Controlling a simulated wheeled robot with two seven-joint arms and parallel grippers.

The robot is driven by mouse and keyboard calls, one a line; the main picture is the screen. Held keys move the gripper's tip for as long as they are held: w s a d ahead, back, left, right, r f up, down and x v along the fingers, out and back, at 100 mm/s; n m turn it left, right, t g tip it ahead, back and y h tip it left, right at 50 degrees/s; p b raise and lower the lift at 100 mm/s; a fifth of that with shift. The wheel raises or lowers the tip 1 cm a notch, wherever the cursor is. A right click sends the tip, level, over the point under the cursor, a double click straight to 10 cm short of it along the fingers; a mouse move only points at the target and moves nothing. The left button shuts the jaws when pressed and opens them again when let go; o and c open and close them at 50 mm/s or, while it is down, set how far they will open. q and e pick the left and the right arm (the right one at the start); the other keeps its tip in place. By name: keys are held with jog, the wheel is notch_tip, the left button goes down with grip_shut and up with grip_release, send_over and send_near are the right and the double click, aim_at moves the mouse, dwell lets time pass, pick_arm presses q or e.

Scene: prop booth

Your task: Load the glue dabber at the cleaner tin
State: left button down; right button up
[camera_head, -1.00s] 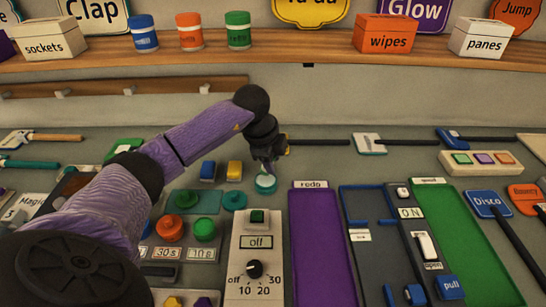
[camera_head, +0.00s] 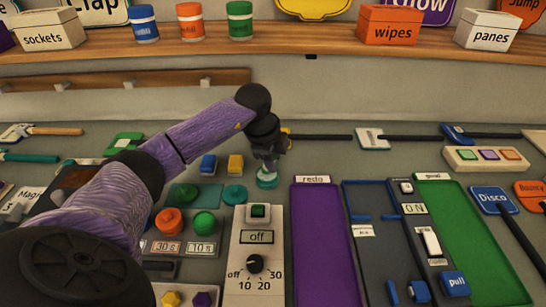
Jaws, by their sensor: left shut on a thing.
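My left gripper (camera_head: 268,163) points down over a small round teal tin (camera_head: 267,181) with a pale top, at the middle of the counter. The tin looks like the cleaner tin, but I can read no label on it. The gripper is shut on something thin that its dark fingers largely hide. I cannot make out its shape; it may be the glue dabber. Its lower end is at or just above the tin's top, and I cannot tell whether they touch. My right gripper is not in view.
Teal lids or pots (camera_head: 235,194), a blue block (camera_head: 208,165) and a yellow block (camera_head: 235,164) stand left of the tin. A dial box (camera_head: 256,240) is in front. A purple mat (camera_head: 325,245) lies to the right. Black-handled signs (camera_head: 372,139) lie behind.

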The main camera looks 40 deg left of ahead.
pick_arm(q)
jog(key=shift+f, duration=0.5)
dwell(1.5)
notch_tip(320, 180, up, 7)
jog(key=p, duration=0.6)
jog(key=shift+r+p, duration=0.1)
jog(key=shift+p, duration=0.3)
